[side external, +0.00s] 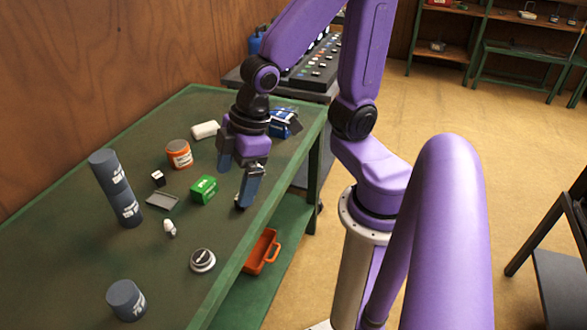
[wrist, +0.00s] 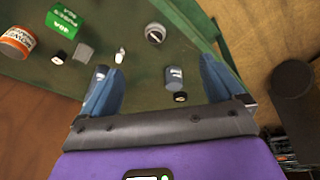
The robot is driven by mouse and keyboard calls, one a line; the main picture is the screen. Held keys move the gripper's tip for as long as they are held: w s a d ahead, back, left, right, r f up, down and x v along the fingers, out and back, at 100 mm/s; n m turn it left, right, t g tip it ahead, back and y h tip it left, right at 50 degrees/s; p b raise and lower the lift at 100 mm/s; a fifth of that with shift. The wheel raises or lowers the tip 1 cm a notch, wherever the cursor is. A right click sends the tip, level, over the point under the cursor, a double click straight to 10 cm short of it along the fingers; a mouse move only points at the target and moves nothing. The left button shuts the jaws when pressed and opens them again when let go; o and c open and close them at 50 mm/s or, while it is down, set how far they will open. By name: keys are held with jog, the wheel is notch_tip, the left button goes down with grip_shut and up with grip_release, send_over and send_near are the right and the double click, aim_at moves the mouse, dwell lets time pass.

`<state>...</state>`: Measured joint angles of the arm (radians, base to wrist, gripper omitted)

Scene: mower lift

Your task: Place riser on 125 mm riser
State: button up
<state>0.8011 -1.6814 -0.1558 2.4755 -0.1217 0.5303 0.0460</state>
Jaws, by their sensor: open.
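Two dark blue-grey cylindrical risers stand stacked at the left of the table, an upper riser (side external: 109,168) on a lower riser (side external: 127,212). A shorter single riser (side external: 126,300) stands apart at the front; it seems to be the cylinder (wrist: 174,76) between the fingers in the wrist view. Another cylinder (wrist: 100,72), likely the stack, is partly hidden by the left finger there. The labels are too small to read surely. My gripper (side external: 236,182) is open and empty, above the right part of the table near the green box, apart from the risers.
A blue item (side external: 285,122) is behind. An orange bin (side external: 262,252) sits on the lower shelf.

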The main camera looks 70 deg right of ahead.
jog(key=s+d+r+n+g+h, duration=0.1)
jog(key=s+d+n+g, duration=0.1)
jog(key=s, duration=0.8)
jog(key=shift+d+r+h, duration=0.15)
jog(key=shift+d+h, duration=0.15)
jog(key=shift+d, duration=0.6)
